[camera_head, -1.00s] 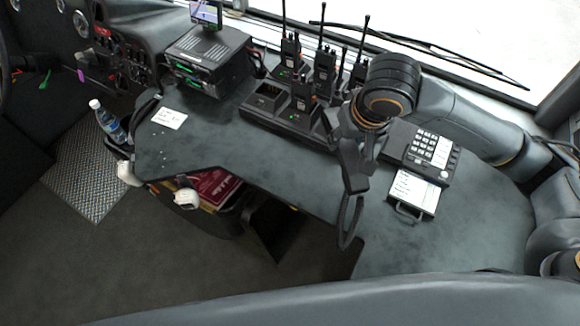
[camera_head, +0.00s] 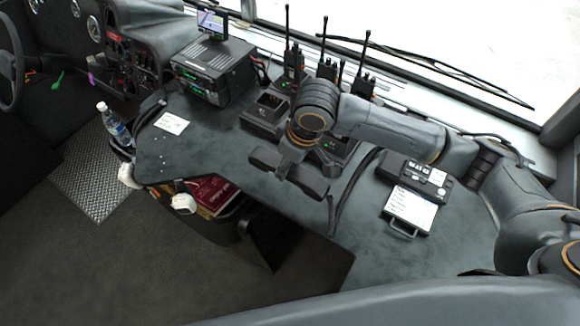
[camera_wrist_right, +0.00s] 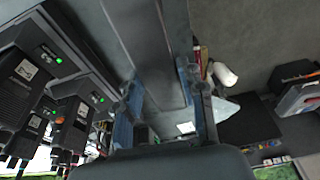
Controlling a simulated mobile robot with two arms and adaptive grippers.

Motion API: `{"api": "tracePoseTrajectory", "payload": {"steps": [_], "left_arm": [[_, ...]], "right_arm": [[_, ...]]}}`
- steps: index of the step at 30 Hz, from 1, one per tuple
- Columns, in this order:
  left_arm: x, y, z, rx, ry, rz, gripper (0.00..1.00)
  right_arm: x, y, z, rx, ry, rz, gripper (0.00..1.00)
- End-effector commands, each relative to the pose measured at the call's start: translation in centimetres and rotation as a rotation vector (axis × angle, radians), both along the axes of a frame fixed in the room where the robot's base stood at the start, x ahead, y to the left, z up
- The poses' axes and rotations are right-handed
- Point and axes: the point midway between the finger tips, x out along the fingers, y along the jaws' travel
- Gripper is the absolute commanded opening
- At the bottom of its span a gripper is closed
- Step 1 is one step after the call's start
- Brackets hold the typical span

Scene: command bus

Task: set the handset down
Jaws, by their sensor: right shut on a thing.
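The handset (camera_head: 307,184) is a dark bar with a thick block at each end. My right gripper (camera_head: 291,165) is shut on its middle and holds it tilted over the front part of the dashboard counter. In the right wrist view the dark handset (camera_wrist_right: 153,45) runs between the blue-padded fingers. The desk phone (camera_head: 418,178), with keys and a white label, lies on the counter to the right; my arm covers its back part. A dark cord (camera_head: 350,190) lies between handset and phone; its ends are unclear. My left gripper is not in view.
A box with a white sheet and handle (camera_head: 410,209) lies in front of the phone. Radios (camera_head: 364,82) stand in chargers behind my gripper. A black device (camera_head: 213,72) and a paper note (camera_head: 171,123) are to the left. The counter's left-middle is clear.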

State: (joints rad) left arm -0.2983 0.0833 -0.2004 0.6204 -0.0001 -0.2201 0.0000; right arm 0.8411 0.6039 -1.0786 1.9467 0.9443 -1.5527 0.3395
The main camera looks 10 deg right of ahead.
Motion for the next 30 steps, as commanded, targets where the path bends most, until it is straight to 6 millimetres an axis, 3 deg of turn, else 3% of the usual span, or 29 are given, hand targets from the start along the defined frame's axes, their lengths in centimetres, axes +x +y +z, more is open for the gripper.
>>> {"api": "tracePoseTrajectory", "payload": {"steps": [6, 17, 29, 30], "left_arm": [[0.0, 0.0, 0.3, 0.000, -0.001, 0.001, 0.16], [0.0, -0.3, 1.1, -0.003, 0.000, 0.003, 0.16], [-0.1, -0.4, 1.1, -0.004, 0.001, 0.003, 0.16], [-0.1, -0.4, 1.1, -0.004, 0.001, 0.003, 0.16]], "right_arm": [[2.2, -0.8, -2.8, 0.001, 0.000, -0.002, 0.02], [3.0, -1.1, -6.4, -0.001, 0.001, -0.001, 0.02], [3.0, -1.1, -7.1, 0.000, -0.001, 0.000, 0.02], [3.0, -1.1, -7.1, 0.000, -0.001, 0.000, 0.45]]}}
